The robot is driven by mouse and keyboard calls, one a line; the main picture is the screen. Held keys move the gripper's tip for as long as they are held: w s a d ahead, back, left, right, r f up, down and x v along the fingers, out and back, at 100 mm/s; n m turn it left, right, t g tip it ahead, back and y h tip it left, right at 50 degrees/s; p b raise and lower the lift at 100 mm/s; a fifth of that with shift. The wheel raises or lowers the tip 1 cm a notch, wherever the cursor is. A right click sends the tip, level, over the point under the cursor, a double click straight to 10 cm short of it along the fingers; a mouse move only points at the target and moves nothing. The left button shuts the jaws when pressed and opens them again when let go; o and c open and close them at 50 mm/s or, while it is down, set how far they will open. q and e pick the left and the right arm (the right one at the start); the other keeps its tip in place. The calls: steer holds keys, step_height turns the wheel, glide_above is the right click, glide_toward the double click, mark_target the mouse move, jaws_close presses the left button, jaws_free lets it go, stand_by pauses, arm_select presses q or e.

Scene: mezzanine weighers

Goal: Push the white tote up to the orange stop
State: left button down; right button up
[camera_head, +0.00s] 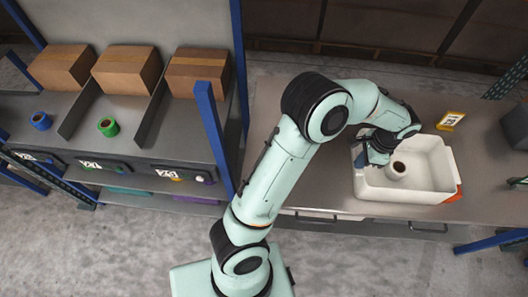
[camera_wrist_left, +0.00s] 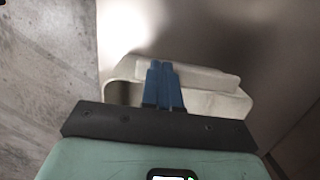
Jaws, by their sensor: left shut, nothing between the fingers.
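The white tote (camera_head: 422,192) stands on the grey bench at the right in the head view. A white roll with a brown centre (camera_head: 398,170) is inside it. The orange stop (camera_head: 457,194) shows only as a small piece at the tote's right side; the tote hides the rest. My left gripper (camera_head: 372,157) is at the tote's left side, its blue fingers shut and empty. In the left wrist view the fingers (camera_wrist_left: 163,75) overlap the tote's wall (camera_wrist_left: 205,80); I cannot tell whether they touch it. My right gripper is not in view.
A yellow-framed sign (camera_head: 451,121) stands on the bench behind the tote. A dark bin (camera_head: 515,125) is at the far right. Left of a blue post (camera_head: 213,135), a shelf holds several cardboard boxes (camera_head: 127,70), plus a blue roll (camera_head: 41,121) and a green roll (camera_head: 108,127).

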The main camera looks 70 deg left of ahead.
arm_select(q)
steer(key=shift+s+d+f, duration=0.1)
steer(key=shift+s+f, duration=0.1)
steer(key=shift+f, duration=0.2)
steer(key=shift+w+r+p, duration=0.15)
steer(key=shift+r+p, duration=0.25)
steer(key=shift+r, duration=0.25)
steer(key=shift+w+r, duration=0.1)
steer(key=shift+d, duration=0.1)
steer(key=w+d+p, duration=0.2)
steer(key=w+d, duration=0.2)
steer(key=w, duration=0.7)
steer(key=shift+d, duration=0.15)
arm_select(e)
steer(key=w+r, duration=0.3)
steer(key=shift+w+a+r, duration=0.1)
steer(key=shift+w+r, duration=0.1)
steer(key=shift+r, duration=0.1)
arm_select(q)
steer(key=shift+r, duration=0.1)
